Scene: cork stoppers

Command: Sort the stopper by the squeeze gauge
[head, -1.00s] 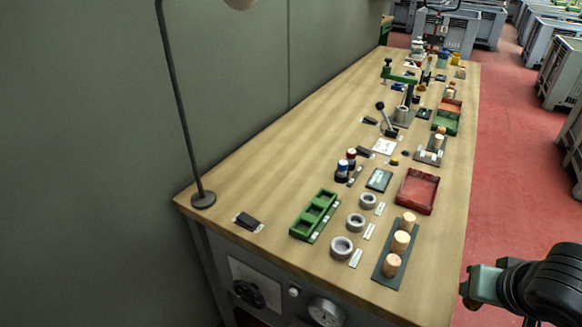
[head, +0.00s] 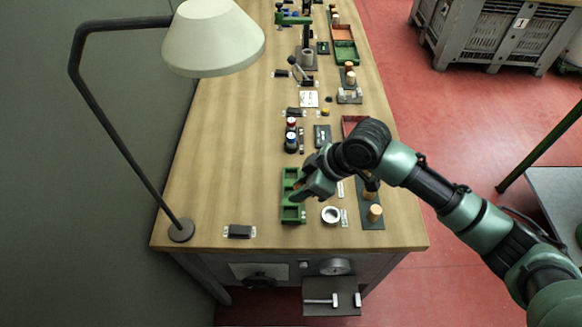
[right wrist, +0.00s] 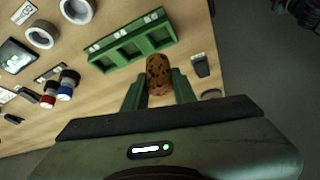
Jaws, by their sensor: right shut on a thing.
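My right gripper (head: 297,194) is over the green compartment tray (head: 291,217) in the head view. In the right wrist view its fingers (right wrist: 158,95) are shut on a brown, dark-speckled cork stopper (right wrist: 158,70). The stopper is in front of one end of the green tray (right wrist: 140,31); I cannot tell whether they touch. The head view does not show this stopper clearly. A pale stopper (head: 375,213) stands on a dark strip (head: 372,224) at right; my arm hides part of that strip. A round dial (head: 336,266) is on the bench front. My left gripper is not in view.
A grey ring (head: 330,214) lies between tray and strip. Red and blue capped jars (head: 291,138) stand behind the tray. A lamp (head: 212,40) rises at left. A dark shelf with pale pieces (head: 331,297) juts below the bench's front edge. The bench's left side is clear.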

